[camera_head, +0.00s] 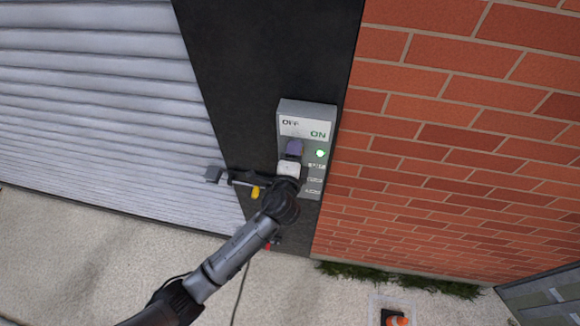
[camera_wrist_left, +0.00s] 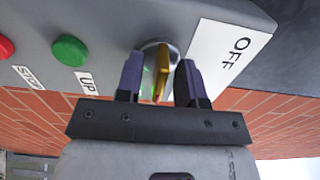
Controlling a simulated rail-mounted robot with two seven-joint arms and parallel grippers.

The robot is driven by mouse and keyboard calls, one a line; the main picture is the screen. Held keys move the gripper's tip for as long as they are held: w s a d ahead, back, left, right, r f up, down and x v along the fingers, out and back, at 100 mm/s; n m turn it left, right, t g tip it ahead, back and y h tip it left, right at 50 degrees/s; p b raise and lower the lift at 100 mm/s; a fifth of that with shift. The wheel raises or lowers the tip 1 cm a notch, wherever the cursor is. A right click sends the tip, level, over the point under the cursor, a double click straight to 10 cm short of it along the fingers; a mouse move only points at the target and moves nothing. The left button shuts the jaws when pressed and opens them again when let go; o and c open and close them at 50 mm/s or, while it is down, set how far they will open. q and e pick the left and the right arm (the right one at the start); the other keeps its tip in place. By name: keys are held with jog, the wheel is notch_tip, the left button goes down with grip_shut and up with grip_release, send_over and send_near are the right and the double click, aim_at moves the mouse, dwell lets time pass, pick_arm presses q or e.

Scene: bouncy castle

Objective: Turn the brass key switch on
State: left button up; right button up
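A grey control box (camera_head: 327,113) on a dark post carries a white label with OFF and ON. In the left wrist view the brass key (camera_wrist_left: 162,72) stands in a round silver lock beside the OFF label (camera_wrist_left: 235,45). My left gripper (camera_wrist_left: 159,78) is open, with one purple finger on each side of the key and a visible gap to each. In the head view the left gripper (camera_head: 294,148) is at the box and hides the key. A bright green round spot (camera_head: 320,153) shows on the box. My right gripper is not in view.
A green UP button (camera_wrist_left: 70,50) and a red STOP button (camera_wrist_left: 6,47) sit on the same box. A grey roller shutter (camera_head: 100,100) is on the left and a brick wall (camera_head: 450,130) on the right.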

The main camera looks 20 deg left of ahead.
pick_arm(q)
jog(key=s+d+b, duration=0.2)
jog(key=s+b, duration=0.1)
jog(key=s, duration=1)
jog(key=shift+d, duration=0.3)
